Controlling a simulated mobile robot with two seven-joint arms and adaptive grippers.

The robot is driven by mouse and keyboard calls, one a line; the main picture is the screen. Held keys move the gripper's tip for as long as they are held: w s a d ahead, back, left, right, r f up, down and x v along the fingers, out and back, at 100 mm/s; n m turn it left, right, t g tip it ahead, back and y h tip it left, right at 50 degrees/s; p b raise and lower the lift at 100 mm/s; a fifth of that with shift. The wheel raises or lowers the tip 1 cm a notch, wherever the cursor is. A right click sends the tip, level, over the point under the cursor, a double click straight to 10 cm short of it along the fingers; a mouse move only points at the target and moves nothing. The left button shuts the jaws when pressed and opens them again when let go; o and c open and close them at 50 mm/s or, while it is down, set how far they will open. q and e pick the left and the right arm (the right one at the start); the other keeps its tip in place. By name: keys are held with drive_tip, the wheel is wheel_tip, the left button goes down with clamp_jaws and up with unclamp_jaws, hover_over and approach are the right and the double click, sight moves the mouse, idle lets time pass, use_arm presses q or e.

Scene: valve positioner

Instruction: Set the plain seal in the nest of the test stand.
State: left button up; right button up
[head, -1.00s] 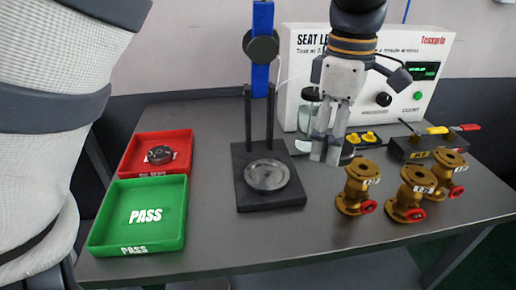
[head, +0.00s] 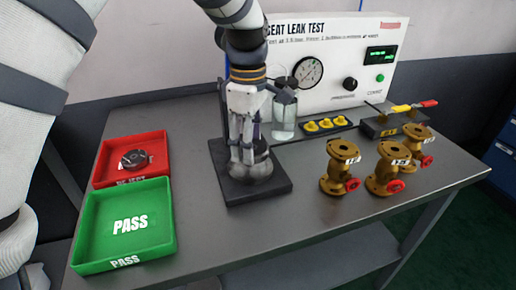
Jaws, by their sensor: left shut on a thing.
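The test stand (head: 275,191) has a dark square base with a round metal nest (head: 262,174) on top. My left gripper (head: 250,158) reaches down from the top over the nest and covers much of it. Its fingers are shut on a small grey thing, taken as the plain seal, which is mostly hidden and blends with the nest. I cannot tell whether it touches the nest. My right gripper is not in view.
A green PASS tray (head: 160,254) and a red tray (head: 160,176) holding a dark round part (head: 135,160) lie left. Several brass valves (head: 341,167) stand right. Behind are a glass jar (head: 284,120), yellow parts (head: 325,124) and the leak-test box (head: 350,60). The front middle is clear.

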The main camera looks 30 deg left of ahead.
use_arm(q)
drive_tip(key=f, duration=0.2)
drive_tip(key=a+f, duration=0.1)
drive_tip(key=f, duration=0.1)
drive_tip(key=shift+w, duration=0.1)
drive_tip(key=o, duration=1.6)
drive_tip(key=shift+f, duration=0.15)
drive_tip(key=shift+c, duration=0.2)
wheel_tip(320, 180, up, 12)
drive_tip(key=shift+r, duration=0.2)
